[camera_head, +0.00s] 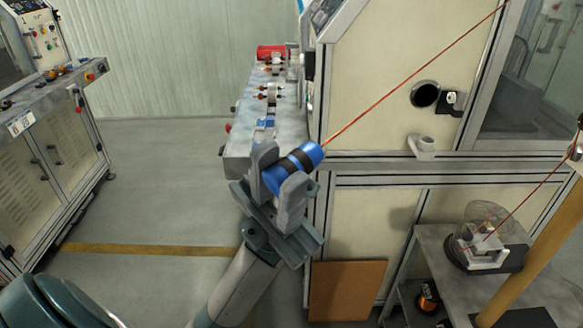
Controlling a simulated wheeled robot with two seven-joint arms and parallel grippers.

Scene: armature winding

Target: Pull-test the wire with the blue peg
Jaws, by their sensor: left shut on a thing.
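The blue peg (310,153) is a short blue cylinder with dark bands, near the middle of the view. My left gripper (278,178) is shut on it, a grey finger on each side. The peg is tilted, its far end pointing up and right. The orange-red wire (405,81) runs in a straight line from the peg's far end up to the top right edge of the view. How the wire is fixed to the peg cannot be seen. My right gripper is not in view.
A narrow bench (240,138) with small fixtures and a red part (270,51) is behind the peg. A large cream machine cabinet (385,60) stands right. A clear-covered spool unit (485,240) sits on a side table at lower right. The floor at left is open.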

